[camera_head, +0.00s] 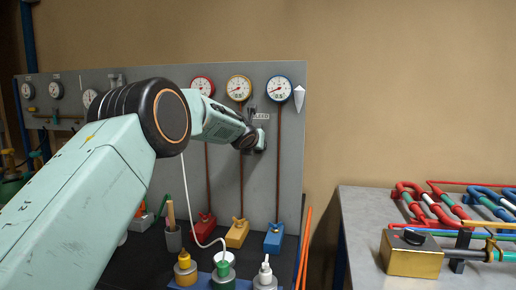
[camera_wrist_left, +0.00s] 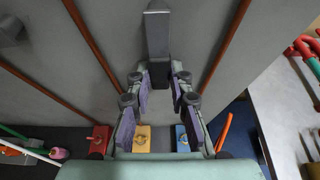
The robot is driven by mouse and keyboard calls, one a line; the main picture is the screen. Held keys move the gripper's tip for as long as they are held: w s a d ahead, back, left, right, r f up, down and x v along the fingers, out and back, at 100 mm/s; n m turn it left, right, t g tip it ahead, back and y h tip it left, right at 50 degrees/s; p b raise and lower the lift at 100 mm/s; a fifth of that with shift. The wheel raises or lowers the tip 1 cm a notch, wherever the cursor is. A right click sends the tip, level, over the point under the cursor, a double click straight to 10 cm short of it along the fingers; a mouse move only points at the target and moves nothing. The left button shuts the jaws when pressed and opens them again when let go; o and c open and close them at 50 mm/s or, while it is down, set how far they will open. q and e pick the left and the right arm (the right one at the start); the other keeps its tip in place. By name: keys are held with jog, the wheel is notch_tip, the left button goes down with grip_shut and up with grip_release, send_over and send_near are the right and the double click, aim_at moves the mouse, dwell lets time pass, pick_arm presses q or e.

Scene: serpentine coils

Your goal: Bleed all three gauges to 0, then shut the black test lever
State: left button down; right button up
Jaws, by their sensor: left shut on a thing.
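Three round gauges hang on the grey panel: red-rimmed (camera_head: 202,85), yellow-rimmed (camera_head: 239,88) and blue-rimmed (camera_head: 278,89). Their needles are too small to read surely. A brown pipe runs down from each toward red (camera_head: 205,225), yellow (camera_head: 237,234) and blue (camera_head: 274,239) blocks; these also show in the wrist view as red (camera_wrist_left: 98,139), yellow (camera_wrist_left: 141,138) and blue (camera_wrist_left: 182,138). My left gripper (camera_head: 258,141) is at the panel below a small label (camera_head: 261,116). In the wrist view its fingers (camera_wrist_left: 160,83) are shut on a dark grey lever (camera_wrist_left: 158,38). I cannot tell which lever this is.
My left arm covers the panel's middle. Bottles with yellow (camera_head: 185,267), green (camera_head: 223,272) and white (camera_head: 265,273) parts stand in front. A right-hand table (camera_head: 360,215) carries coloured coiled pipes (camera_head: 430,205) and a brass block (camera_head: 411,259). Orange rods (camera_head: 305,245) lean beside the panel.

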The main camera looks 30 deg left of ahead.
aim_at(260, 117)
pick_arm(q)
jog(key=shift+r, duration=0.1)
dwell(0.3)
jog(key=c, duration=1.2)
grip_release()
notch_tip(260, 117, up, 10)
jog(key=shift+f, duration=0.1)
